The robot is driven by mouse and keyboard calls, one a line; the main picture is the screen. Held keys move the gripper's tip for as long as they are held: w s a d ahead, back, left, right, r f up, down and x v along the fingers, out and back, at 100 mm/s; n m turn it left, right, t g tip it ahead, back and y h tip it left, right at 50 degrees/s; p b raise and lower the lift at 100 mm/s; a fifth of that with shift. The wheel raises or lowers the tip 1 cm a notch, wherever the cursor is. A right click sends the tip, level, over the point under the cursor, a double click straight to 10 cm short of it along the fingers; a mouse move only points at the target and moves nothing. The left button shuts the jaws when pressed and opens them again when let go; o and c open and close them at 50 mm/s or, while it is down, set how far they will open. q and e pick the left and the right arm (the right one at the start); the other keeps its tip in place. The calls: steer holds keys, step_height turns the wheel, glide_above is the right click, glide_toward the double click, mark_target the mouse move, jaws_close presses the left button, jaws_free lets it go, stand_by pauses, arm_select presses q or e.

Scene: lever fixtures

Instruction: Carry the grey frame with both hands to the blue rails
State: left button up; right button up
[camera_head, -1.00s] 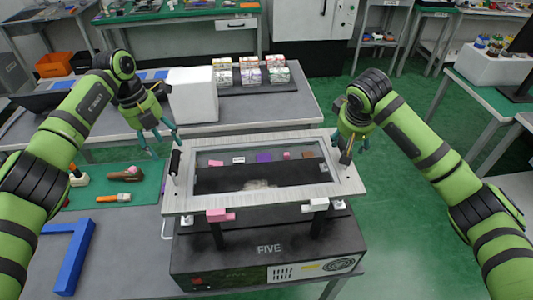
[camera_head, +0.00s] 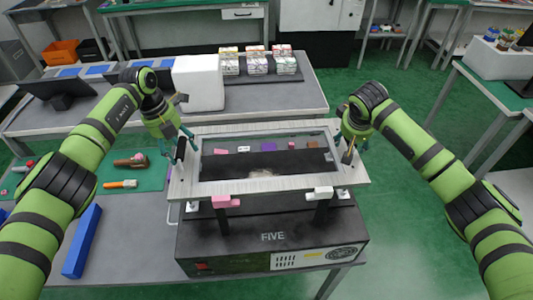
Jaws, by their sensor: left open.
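A blue rail (camera_head: 82,242) lies on the grey table at the lower left, partly hidden by my left arm.
The black box (camera_head: 270,240) stands under the frame. Pink (camera_head: 226,202) and white (camera_head: 319,194) clamp-like levers sit at the frame's front edge. A green mat (camera_head: 140,172) with tools lies to the left. A white block (camera_head: 199,83) stands on the table behind.

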arm_select(q)
jaws_close()
arm_select(e)
jaws_close()
